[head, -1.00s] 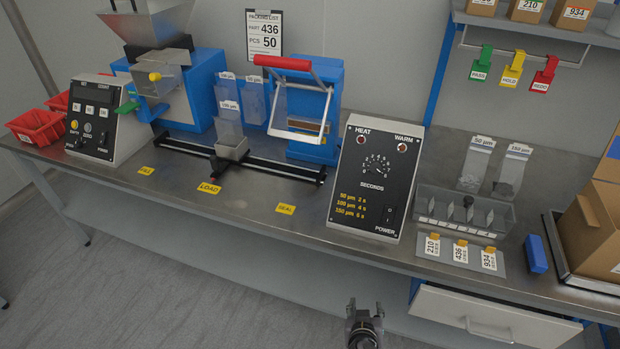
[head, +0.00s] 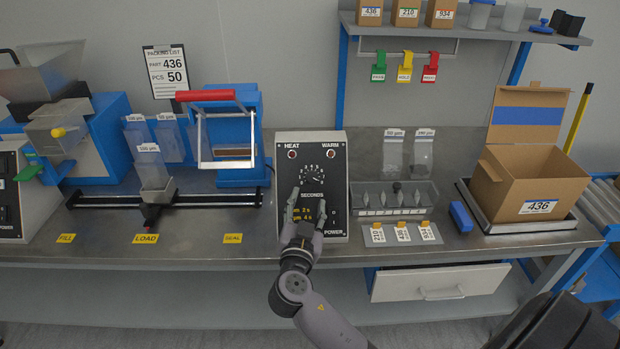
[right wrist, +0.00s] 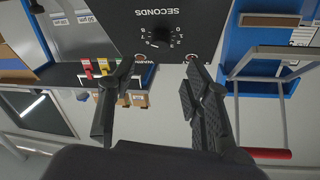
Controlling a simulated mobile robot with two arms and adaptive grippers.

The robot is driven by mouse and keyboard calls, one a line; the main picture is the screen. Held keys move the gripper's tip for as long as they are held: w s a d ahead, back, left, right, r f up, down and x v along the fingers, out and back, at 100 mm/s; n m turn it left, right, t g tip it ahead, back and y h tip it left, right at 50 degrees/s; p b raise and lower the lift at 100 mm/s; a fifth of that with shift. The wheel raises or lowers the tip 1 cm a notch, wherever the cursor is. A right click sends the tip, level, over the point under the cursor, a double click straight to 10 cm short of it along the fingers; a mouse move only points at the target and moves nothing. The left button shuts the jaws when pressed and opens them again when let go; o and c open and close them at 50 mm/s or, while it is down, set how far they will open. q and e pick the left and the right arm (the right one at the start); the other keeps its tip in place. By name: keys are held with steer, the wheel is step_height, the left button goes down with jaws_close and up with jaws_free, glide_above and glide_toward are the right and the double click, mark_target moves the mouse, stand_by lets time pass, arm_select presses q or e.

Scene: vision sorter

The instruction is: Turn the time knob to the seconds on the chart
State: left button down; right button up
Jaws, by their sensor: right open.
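The time knob (head: 318,179) is a small dark knob in a white-marked dial above the word SECONDS on the black control box (head: 340,200). It also shows in the right wrist view (right wrist: 160,36); its exact setting is too small to read. My right gripper (head: 307,204) is open and empty in front of the panel, fingers apart, just below the knob. In its wrist view, the fingertips (right wrist: 158,68) are either side of the knob, seemingly short of it. My left gripper is out of view.
The sealer (head: 238,178) with its red handle stands left of the box. A bin rack (head: 418,197) and a carton (head: 540,180) are to the right.

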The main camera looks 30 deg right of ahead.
mark_target(312, 178)
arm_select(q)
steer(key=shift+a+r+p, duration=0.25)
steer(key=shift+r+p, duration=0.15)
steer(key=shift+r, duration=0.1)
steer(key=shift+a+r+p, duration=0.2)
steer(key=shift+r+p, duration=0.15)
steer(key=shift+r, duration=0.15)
arm_select(e)
steer(key=x, duration=0.8)
steer(key=shift+w+d, duration=0.15)
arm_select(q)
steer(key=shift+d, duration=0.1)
arm_select(e)
jaws_close()
